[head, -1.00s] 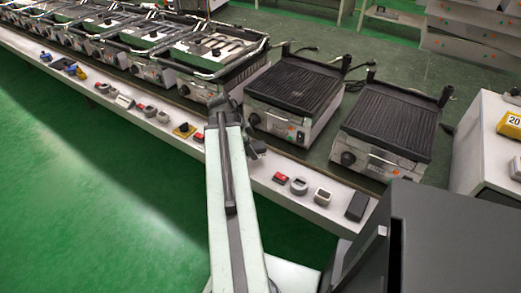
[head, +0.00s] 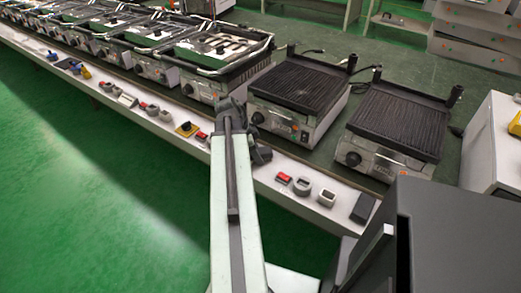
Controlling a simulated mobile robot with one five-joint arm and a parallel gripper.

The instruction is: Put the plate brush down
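My arm reaches forward from the bottom middle over the white front ledge (head: 95,92). My gripper is at its far end, mostly hidden behind the arm, and its fingers cannot be made out. A small dark shape (head: 262,153) shows just right of the arm's end, above the ledge beside the grill. I cannot tell whether it is part of my gripper or the plate brush. No plate brush can be clearly identified.
Two ridged contact grills (head: 298,85) (head: 398,122) stand on the green bench right of my arm; more grills line up at left. Small switches and a red button (head: 283,178) sit along the ledge. A dark box (head: 450,235) fills the lower right. Green floor at left is clear.

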